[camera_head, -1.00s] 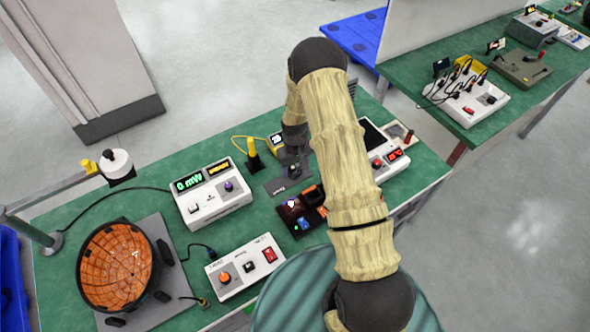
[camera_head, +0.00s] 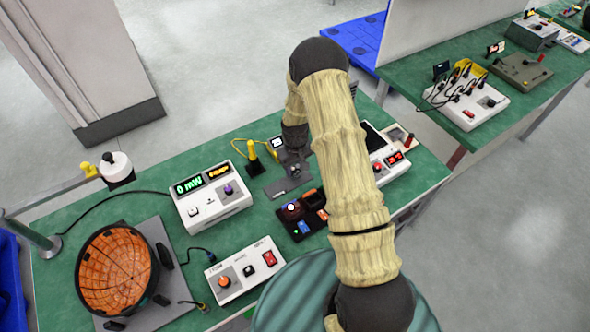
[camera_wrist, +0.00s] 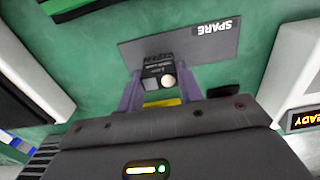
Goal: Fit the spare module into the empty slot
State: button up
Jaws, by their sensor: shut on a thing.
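The spare module (camera_wrist: 157,74) is a small dark block with lettering and a pale round knob. In the wrist view it sits between the two fingers of my gripper (camera_wrist: 161,92), which is shut on it. It is over the grey plate marked SPARE (camera_wrist: 222,38); I cannot tell whether it still touches the plate. In the head view my gripper (camera_head: 294,168) is at this plate (camera_head: 276,189), and the module is hard to make out. A dark rack with orange parts (camera_head: 302,226) stands just in front of the plate; its empty slot cannot be made out clearly.
A white meter box (camera_head: 212,205) stands left of the rack, and a white switch box (camera_head: 245,270) in front. A yellow post (camera_head: 252,150) stands close behind the plate. Another white box (camera_head: 390,165) is to the right, partly behind my arm.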

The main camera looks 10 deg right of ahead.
aim_at(295, 167)
notch_tip(295, 167, up, 9)
jog(key=shift+b, duration=0.95)
